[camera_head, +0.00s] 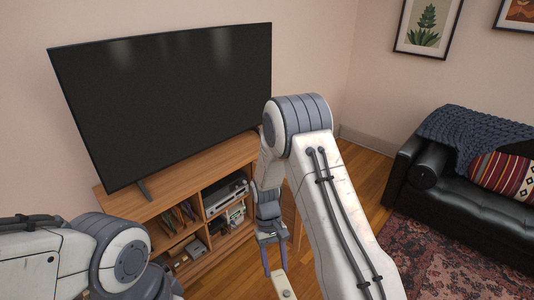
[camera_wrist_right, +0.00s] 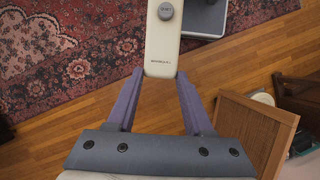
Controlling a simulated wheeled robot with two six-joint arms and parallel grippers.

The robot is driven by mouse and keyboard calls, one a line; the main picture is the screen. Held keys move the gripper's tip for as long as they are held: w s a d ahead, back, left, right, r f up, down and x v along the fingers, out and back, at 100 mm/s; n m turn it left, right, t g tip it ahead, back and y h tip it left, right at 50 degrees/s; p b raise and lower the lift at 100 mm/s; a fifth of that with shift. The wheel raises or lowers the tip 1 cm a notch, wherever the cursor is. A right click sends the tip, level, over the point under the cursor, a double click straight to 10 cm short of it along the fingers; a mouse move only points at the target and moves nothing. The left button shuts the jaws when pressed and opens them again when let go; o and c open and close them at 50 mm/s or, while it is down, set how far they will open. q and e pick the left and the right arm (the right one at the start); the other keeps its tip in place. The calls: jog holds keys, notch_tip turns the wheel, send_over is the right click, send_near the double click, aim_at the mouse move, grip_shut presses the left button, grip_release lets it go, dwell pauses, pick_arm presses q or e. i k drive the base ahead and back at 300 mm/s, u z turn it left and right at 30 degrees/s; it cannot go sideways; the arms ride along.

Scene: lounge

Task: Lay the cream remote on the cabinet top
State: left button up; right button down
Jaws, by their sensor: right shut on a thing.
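The cream remote (camera_head: 284,287) shows at the bottom edge of the head view, partly cut off. In the right wrist view the remote (camera_wrist_right: 162,48) has a round grey button and sticks out past the fingers. My right gripper (camera_head: 275,269) is shut on its near end, and its fingers also show in the wrist view (camera_wrist_right: 160,80). The wooden cabinet (camera_head: 188,178) stands beyond and to the left of this gripper in the head view. The cabinet also shows at the right of the wrist view (camera_wrist_right: 258,122). My left arm comes in at lower left; its gripper is out of view.
A large TV (camera_head: 170,95) stands on the cabinet top on thin feet (camera_head: 144,190). The open shelves below hold a games console or player (camera_head: 226,193) and other items. A black sofa (camera_head: 450,195) and a patterned rug (camera_head: 430,262) lie to the right.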

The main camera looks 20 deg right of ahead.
aim_at(216, 165)
jog(key=z, duration=0.9)
jog(key=i, duration=2.1)
jog(key=u, duration=2.25)
